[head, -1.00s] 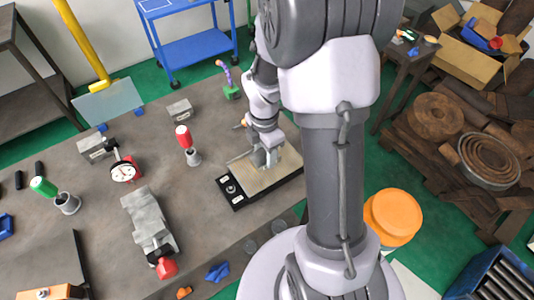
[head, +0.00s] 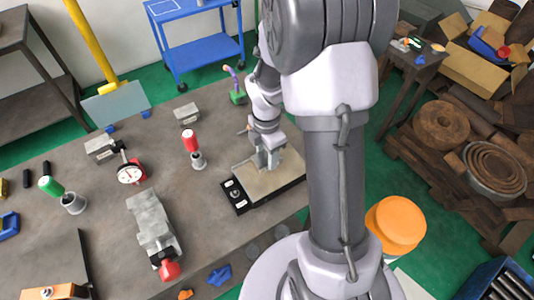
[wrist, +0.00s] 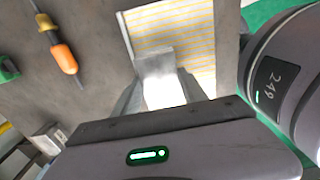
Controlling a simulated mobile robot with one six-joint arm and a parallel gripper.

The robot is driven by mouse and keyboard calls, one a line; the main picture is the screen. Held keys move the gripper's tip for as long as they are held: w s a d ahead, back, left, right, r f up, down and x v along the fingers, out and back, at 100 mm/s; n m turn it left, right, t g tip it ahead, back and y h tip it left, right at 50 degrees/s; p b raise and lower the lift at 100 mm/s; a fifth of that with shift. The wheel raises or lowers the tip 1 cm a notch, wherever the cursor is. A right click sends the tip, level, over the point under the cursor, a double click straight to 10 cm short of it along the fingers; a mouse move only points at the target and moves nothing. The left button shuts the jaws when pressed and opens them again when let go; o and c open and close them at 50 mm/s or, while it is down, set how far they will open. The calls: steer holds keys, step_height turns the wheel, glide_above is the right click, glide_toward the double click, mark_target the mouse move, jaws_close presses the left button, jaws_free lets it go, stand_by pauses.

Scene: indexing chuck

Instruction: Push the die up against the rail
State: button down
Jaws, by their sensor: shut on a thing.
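My gripper (head: 268,157) is low over the tan plate (head: 278,182) on the bench. In the wrist view its fingers (wrist: 160,88) are shut on a bright, silvery metal block, which I take to be the die (wrist: 154,64). The plate shows there with yellow stripes (wrist: 180,38). A thin pale strip, likely the rail (wrist: 127,36), runs along the plate's edge close to the die. I cannot tell whether the die touches it. In the head view my gripper mostly hides the die.
A black panel (head: 235,197) borders the plate. A red-handled tool (head: 191,143), a dial gauge (head: 130,174) and a grey vise (head: 152,222) stand to the left. An orange-handled screwdriver (wrist: 63,57) shows in the wrist view. Bare bench lies between the vise and plate.

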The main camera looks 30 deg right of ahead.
steer(key=shift+w, duration=0.1)
steer(key=c, duration=0.6)
jaws_free()
steer(key=shift+o, duration=0.2)
step_height(320, 180, up, 18)
steer(key=p, duration=0.6)
steer(key=s+a+m+t+y+b, duration=0.2)
steer(key=s+a+m+t+b, duration=0.3)
steer(key=s+a+m+b, duration=0.6)
steer(key=s+a+m, duration=0.3)
steer(key=s+m, duration=0.1)
steer(key=m, duration=0.7)
steer(key=shift+a+f+m+t+b, duration=0.2)
steer(key=shift+m+t+b, duration=0.1)
steer(key=shift+m+t, duration=0.1)
